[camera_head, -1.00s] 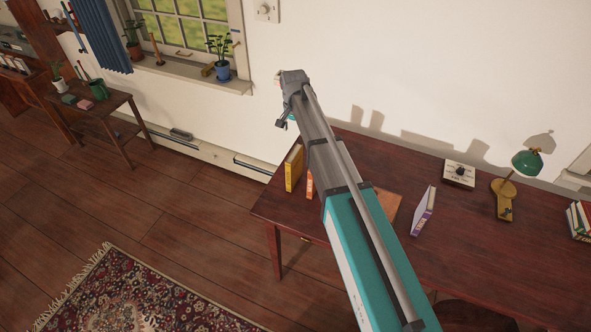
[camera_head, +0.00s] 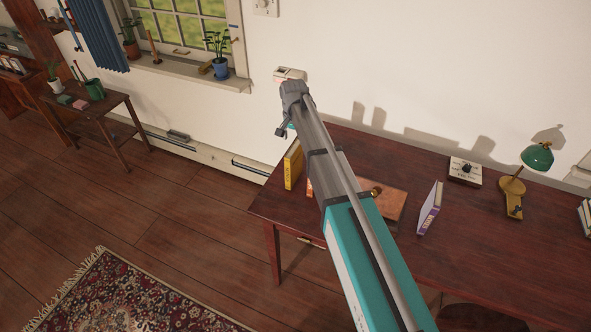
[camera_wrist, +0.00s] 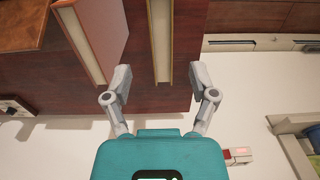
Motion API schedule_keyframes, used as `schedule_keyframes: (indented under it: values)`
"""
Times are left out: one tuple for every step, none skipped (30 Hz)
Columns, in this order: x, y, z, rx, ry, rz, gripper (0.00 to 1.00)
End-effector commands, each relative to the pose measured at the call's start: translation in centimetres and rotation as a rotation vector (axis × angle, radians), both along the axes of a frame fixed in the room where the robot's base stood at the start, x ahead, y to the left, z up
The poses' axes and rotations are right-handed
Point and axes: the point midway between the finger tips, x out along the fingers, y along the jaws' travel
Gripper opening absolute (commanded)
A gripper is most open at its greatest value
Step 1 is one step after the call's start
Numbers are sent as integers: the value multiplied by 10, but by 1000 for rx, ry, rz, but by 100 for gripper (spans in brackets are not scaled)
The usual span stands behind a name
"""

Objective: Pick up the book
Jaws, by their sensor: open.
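A yellow book (camera_head: 292,167) stands upright near the left end of the dark wooden desk (camera_head: 480,240). In the wrist view, the yellow book (camera_wrist: 160,40) shows its pale page edge, lined up between the two fingers. My gripper (camera_wrist: 162,96) is open, with nothing between its fingertips; the book's near end is just ahead of them. In the head view my gripper (camera_head: 283,129) is above and behind the yellow book. An orange book (camera_head: 309,187), partly hidden by my arm, stands beside it; the orange book (camera_wrist: 97,38) is left of the fingers in the wrist view.
A purple and white book (camera_head: 430,208) stands farther right on the desk. A brown board (camera_head: 392,207), a white switch box (camera_head: 465,170) and a green lamp (camera_head: 538,157) are also there. The wall (camera_head: 400,70) is close behind the desk. The desk's front right is clear.

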Motion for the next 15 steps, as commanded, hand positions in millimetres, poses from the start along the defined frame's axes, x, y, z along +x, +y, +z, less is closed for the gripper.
schedule_keyframes:
  values:
    - [0,0,-7,0,0,0,74]
    - [0,0,-8,0,0,0,74]
    - [0,0,-10,0,0,0,74]
    - [0,0,-11,0,0,0,74]
    - [0,0,-11,0,0,0,74]
    - [0,0,-12,0,0,0,74]
    - [0,0,-12,0,0,0,74]
    - [0,0,-12,0,0,0,74]
    - [0,0,-12,0,0,1,74]
    - [0,0,-12,0,0,1,74]
    - [0,0,-12,0,0,1,74]
    - [0,1,-12,0,0,1,74]
    - [0,1,-12,0,0,1,74]
    - [0,1,-12,0,0,1,74]
    - [0,1,-12,0,0,1,74]
